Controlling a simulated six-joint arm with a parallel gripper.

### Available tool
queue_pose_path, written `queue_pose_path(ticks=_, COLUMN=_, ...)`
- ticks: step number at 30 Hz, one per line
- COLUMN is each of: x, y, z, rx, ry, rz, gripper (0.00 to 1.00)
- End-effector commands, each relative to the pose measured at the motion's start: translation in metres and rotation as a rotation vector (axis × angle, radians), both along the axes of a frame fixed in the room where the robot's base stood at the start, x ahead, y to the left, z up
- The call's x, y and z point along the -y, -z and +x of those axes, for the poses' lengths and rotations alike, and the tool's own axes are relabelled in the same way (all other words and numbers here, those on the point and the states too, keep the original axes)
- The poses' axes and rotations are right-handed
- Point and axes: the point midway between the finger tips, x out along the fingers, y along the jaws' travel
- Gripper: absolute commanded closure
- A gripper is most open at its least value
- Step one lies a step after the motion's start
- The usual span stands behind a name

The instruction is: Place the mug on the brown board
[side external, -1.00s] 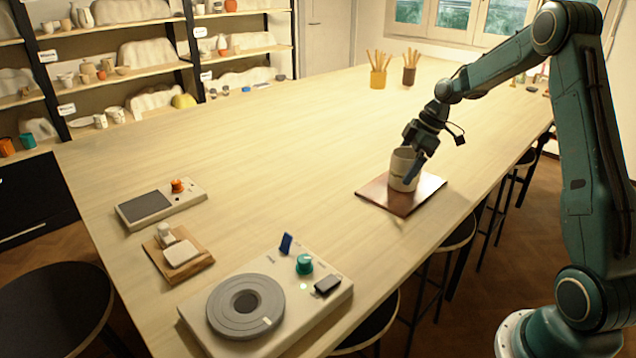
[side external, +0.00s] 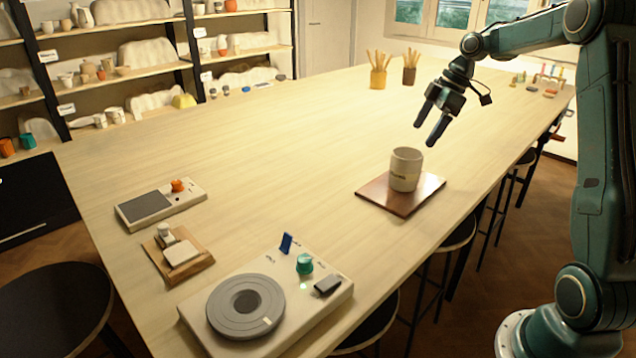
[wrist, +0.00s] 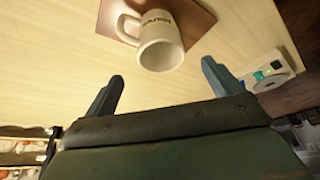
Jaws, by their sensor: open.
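The white mug (side external: 405,170) stands upright on the brown board (side external: 376,194), near the table's right edge in the side view. In the wrist view the mug (wrist: 160,48), with its handle and dark lettering, sits over the edge region of the board (wrist: 195,14). My gripper (side external: 432,127) is open and empty. It is above and behind the mug, apart from it. In the wrist view both fingers of my gripper (wrist: 162,72) are spread, with the mug beyond them.
A wheel device with a grey disc (side external: 228,311) and teal knob stands at the table's front. A flat scale-like device (side external: 150,203) and a small wooden board (side external: 160,266) lie at left. Two tool pots (side external: 378,79) stand far back. The table's middle is clear.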

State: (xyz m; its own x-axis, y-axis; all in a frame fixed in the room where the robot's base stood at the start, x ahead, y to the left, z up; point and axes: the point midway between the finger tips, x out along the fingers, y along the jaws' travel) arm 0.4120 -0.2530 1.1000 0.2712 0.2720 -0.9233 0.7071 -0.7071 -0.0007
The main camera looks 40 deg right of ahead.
Motion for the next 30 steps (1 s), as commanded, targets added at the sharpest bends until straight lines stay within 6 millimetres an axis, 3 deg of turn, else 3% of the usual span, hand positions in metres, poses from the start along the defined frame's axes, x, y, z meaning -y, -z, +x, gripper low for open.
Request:
queue_pose_path(ticks=6, x=0.004, y=-0.012, z=-0.004, rx=-0.001, ry=0.001, rz=-0.002, gripper=0.08)
queue_pose_path(ticks=23, x=0.004, y=-0.013, z=-0.004, rx=-0.001, ry=0.000, rz=-0.002, gripper=0.08)
queue_pose_path(ticks=30, x=-0.009, y=-0.020, z=-0.004, rx=-0.003, ry=0.015, rz=-0.007, gripper=0.08)
